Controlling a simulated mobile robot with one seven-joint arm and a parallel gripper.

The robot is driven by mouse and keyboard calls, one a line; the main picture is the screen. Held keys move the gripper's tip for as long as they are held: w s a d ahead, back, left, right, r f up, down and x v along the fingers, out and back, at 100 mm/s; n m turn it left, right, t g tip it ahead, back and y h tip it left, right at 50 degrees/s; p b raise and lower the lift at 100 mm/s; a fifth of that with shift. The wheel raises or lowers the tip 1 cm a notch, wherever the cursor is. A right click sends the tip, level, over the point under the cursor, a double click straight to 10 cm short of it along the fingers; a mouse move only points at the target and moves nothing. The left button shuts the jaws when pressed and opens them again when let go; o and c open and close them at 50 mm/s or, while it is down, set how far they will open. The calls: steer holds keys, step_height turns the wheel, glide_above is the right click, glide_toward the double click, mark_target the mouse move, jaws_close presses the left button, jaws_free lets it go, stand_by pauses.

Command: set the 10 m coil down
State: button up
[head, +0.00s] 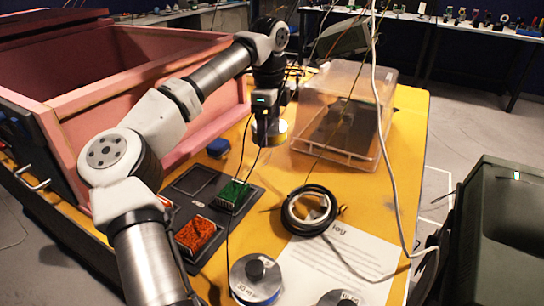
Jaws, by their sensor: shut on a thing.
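My gripper (265,127) is over the far part of the yellow table, beside the clear plastic box. It is shut on a round, silver-topped spool with a yellowish rim (281,132), which is partly hidden behind the gripper. I cannot read a label on this spool or tell whether it touches the table. A similar blue-rimmed spool (255,279) with a black knob stands at the near edge, and another (338,298) is cut off by the bottom of the picture. Their small labels are hard to read. A black cable coil (309,210) lies on the white paper's upper left corner.
The clear box (345,113) stands right of my gripper, and the pink foam enclosure (205,75) left. A dark tray (190,190) holds a green block (234,195) and an orange block (195,235). A white cable (378,130) hangs across the table's right side.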

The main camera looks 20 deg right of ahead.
mark_target(269, 169)
steer(key=shift+f+p, duration=0.5)
steer(key=shift+f, duration=4.3)
steer(key=o, duration=1.1)
step_height(269, 169, up, 12)
steer(key=shift+r+b, duration=0.15)
steer(key=shift+b, duration=0.55)
